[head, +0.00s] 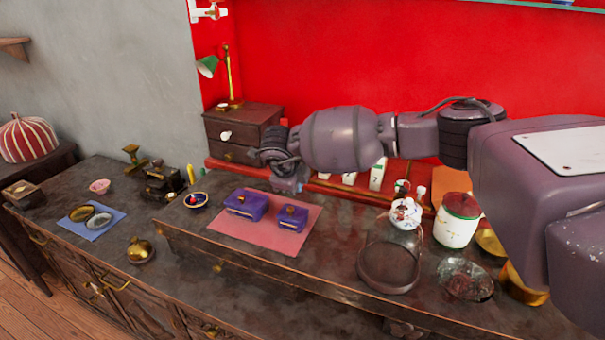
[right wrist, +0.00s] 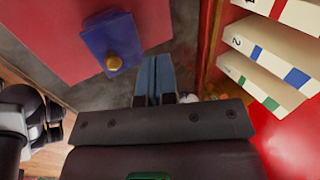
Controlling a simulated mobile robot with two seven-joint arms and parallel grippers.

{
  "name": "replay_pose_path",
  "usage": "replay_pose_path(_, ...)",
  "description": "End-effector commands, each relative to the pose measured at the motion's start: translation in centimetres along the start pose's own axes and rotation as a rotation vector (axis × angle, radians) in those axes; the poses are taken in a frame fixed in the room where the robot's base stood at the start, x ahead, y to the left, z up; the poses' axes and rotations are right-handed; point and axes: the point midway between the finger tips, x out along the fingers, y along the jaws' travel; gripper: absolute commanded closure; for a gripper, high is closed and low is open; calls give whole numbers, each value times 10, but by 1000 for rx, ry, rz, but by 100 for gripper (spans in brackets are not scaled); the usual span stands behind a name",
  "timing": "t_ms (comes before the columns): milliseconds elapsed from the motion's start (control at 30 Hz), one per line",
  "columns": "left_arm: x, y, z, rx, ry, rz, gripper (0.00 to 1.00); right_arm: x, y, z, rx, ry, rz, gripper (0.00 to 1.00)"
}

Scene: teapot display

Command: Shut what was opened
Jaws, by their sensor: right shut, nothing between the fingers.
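My right arm reaches in from the right in the head view. My right gripper (head: 289,184) is just behind the pink cloth, low over the counter. Its fingers (right wrist: 155,82) are shut and empty in the right wrist view, beside a purple box with a brass knob. In the head view a larger purple box (head: 245,204) and a smaller one (head: 291,218) sit on the cloth; both look closed. A small wooden chest (head: 240,133) stands behind; its drawer fronts look closed, but my arm is close to its right side. My left gripper is not in view.
The pink cloth (head: 270,240) lies on the dark counter (head: 320,268). A glass vessel (head: 388,268), white teapot (head: 405,214) and white canister (head: 456,222) stand right. Numbered white blocks (right wrist: 270,60) are close to the right gripper. A blue cloth (head: 108,228) with round metal pieces lies left.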

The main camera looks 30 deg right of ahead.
Motion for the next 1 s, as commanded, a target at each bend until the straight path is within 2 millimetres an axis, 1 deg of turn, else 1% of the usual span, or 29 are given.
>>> replay_pose_path(33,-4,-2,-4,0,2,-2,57,-7,1,0,3,-2,-2,100)
replay_pose_path(300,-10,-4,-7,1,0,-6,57,-7,24,0,1,-1,2,100)
replay_pose_path(533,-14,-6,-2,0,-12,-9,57,-5,42,1,1,1,3,100)
replay_pose_path(800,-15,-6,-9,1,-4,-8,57,0,58,1,1,2,4,100)
replay_pose_path(1000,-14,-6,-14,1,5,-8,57,3,65,1,2,2,3,100)
